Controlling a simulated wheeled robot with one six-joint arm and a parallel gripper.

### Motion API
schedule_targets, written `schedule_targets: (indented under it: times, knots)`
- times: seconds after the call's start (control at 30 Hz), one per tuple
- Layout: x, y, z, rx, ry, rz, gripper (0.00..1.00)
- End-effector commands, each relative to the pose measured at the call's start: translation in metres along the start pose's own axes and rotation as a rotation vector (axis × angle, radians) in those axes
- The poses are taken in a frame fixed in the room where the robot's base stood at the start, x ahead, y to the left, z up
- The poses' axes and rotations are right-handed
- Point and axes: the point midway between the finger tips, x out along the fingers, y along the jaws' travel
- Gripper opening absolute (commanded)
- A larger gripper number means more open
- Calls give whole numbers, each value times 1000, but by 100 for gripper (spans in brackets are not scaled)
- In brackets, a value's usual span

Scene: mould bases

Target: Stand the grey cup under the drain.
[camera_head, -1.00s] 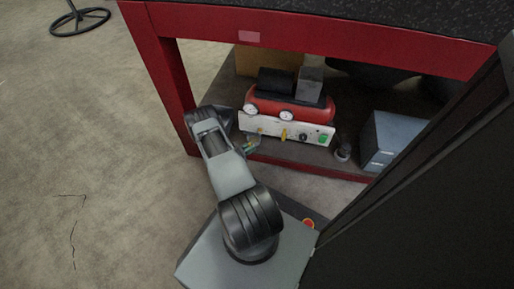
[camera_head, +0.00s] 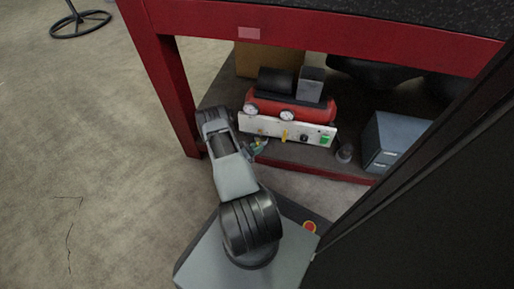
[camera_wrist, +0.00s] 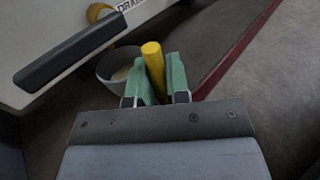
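The grey cup (camera_wrist: 111,66) is round and open at the top, with a paler inside, and shows just beyond my fingers in the wrist view. A yellow upright handle (camera_wrist: 153,62) stands at its side. My gripper (camera_wrist: 155,80) has green fingertips closed on this handle; the fingers hide where it joins the cup. In the head view my gripper (camera_head: 258,147) is low in front of the left part of the white panel (camera_head: 262,126). The panel carries a drain label (camera_wrist: 131,5) beside a yellow knob (camera_wrist: 99,12), which also shows in the head view (camera_head: 284,135).
A red compressor (camera_head: 312,107) sits behind the panel on the shelf under a red bench (camera_head: 330,42). A red leg (camera_head: 172,95) is close left of my arm.

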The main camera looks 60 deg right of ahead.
Motion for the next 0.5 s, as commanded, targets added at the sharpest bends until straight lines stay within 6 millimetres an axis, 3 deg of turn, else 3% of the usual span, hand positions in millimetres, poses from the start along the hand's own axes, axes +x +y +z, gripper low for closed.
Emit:
schedule_targets:
  times: [0.23, 0.5]
  knots:
    - [0, 0, 0, 1, 0, 0, 39]
    - [0, 1, 3, 2, 0, 0, 39]
